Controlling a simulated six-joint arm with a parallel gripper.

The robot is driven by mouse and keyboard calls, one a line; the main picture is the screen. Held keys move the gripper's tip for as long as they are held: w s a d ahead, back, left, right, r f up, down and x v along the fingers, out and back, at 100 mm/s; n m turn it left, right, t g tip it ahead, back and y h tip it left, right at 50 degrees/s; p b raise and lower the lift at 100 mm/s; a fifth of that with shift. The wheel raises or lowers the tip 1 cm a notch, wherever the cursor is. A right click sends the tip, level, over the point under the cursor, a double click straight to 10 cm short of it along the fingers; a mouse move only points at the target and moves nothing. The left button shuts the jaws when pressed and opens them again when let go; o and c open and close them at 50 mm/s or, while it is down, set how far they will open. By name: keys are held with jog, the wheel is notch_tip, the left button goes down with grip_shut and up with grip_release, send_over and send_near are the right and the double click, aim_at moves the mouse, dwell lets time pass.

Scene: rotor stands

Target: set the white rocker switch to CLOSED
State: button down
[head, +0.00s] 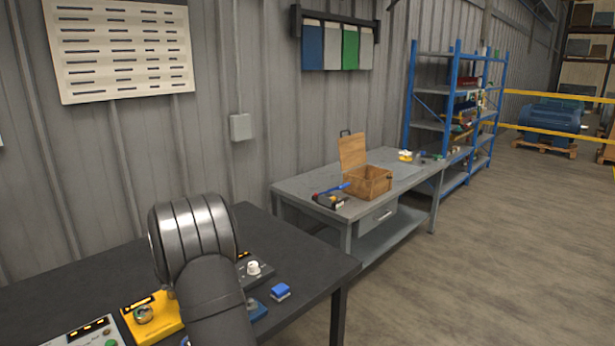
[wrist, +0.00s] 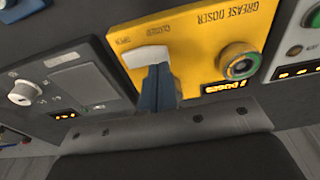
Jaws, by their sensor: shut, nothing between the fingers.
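The white rocker switch (wrist: 146,56) sits on a yellow panel (wrist: 200,40) marked GREASE DOSER in the wrist view. The word OPEN is printed by its left end and CLOSED by its right end. I cannot tell which end is pressed in. My gripper (wrist: 157,72) is shut and empty, its blue-grey fingers just in front of the rocker's right half. The fingertips overlap the rocker's lower edge; whether they touch it is unclear. In the head view the yellow panel (head: 164,324) is partly covered by my arm, which hides the rocker and gripper.
A round green-ringed knob (wrist: 240,60) and a lit display (wrist: 224,87) are right of the rocker. A grey panel with a white knob (wrist: 24,92) is to the left. In the head view, a blue block (head: 280,291) lies on the dark table (head: 315,268).

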jog(key=shift+f, duration=0.95)
dwell(0.3)
jog(key=shift+r, duration=3.55)
jog(key=shift+f, duration=0.15)
notch_tip(320, 180, down, 7)
jog(key=shift+r, duration=0.1)
jog(key=shift+r, duration=0.15)
